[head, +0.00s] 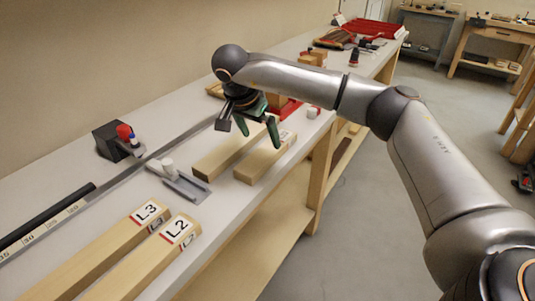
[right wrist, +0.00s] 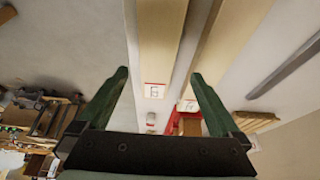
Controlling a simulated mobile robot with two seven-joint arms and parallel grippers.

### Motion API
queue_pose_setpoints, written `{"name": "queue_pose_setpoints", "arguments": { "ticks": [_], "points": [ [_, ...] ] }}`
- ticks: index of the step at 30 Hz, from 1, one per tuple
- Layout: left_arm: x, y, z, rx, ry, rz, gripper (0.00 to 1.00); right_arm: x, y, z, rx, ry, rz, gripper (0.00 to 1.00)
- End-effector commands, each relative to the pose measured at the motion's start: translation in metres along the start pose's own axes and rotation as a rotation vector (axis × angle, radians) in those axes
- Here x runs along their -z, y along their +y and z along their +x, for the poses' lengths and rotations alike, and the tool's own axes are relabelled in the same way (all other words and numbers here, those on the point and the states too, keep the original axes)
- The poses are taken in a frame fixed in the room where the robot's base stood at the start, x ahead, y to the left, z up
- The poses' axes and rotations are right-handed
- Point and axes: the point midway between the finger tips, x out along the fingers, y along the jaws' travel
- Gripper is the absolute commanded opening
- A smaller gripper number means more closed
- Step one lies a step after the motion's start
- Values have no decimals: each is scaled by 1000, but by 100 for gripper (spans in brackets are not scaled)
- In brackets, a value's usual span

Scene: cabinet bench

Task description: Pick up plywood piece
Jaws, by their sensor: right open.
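My right gripper (head: 257,130) is open and empty, pointing down above two short wooden pieces at the middle of the bench. One piece (head: 217,158) lies to the left, partly hidden by the gripper; the other (head: 262,163) lies beside it near the bench's front edge. I cannot tell which is the plywood piece. In the right wrist view, the open fingers (right wrist: 160,78) straddle the line of a pale wooden piece (right wrist: 160,40) with a small red-and-white label. A second piece (right wrist: 222,45) lies to its right. Neither touches the fingers visibly. My left gripper is not in view.
Two long bars marked L3 (head: 118,240) and L2 (head: 150,262) lie in the near part of the bench (head: 75,185). A metal stop (head: 185,185) and a dark block (head: 112,140) stand by a rail. Red trays and tools crowd the far end.

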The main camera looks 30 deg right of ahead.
Motion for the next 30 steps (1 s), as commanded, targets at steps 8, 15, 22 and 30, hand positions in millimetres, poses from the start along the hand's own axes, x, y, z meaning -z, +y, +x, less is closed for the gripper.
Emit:
{"name": "queue_pose_setpoints", "arguments": {
  "ticks": [8, 15, 22, 30],
  "points": [
    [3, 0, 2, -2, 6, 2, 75, 2, 5, 29, -3, 0, 0, 100],
    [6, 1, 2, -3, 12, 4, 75, 3, 6, 56, 1, 0, -1, 100],
    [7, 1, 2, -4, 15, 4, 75, 3, 6, 57, 1, 0, -1, 100],
    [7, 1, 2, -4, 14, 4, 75, 3, 6, 57, 1, 0, -1, 72]
  ]
}}
